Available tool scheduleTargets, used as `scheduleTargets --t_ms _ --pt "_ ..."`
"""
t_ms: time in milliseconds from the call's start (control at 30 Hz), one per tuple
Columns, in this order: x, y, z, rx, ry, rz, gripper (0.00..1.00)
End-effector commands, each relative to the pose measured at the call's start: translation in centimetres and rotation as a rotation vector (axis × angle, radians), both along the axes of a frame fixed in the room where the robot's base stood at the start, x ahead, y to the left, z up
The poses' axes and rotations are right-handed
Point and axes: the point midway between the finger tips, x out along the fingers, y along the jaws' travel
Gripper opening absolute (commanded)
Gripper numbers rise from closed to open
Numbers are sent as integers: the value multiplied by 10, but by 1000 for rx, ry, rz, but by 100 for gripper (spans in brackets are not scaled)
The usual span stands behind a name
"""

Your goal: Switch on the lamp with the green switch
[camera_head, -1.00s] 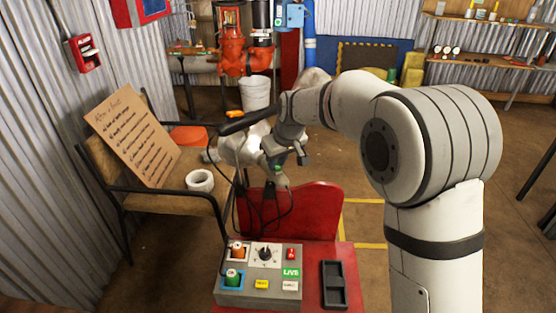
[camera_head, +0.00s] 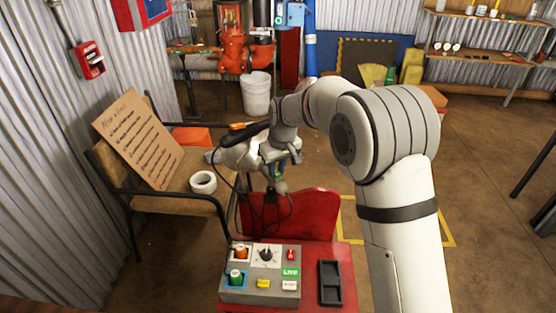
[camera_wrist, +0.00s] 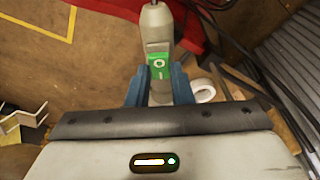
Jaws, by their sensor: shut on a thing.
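My gripper (camera_wrist: 158,84) is shut on a grey handheld lamp (camera_wrist: 157,28). In the wrist view the blue fingers press on both sides of its body. The green switch (camera_wrist: 160,66) sits on the lamp's face between the fingers and faces the wrist camera. It carries a white circle and a short bar. In the head view my gripper (camera_head: 279,163) is above the red stand's back panel, with the lamp's pale end (camera_head: 280,186) showing below it. Whether the lamp is lit cannot be told.
A grey control box (camera_head: 262,294) with coloured buttons and a black tray (camera_head: 330,284) sit on the red stand (camera_head: 308,214). Left is a chair (camera_head: 180,204) with a cardboard sign (camera_head: 138,140) and a white roll (camera_head: 203,182). Open floor lies to the right.

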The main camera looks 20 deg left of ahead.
Motion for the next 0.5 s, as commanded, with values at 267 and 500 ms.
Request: scheduleTargets --t_ms 267,500 --pt "1 0 1 -1 -2 0 0" --pt "1 0 0 -1 -2 1 35"
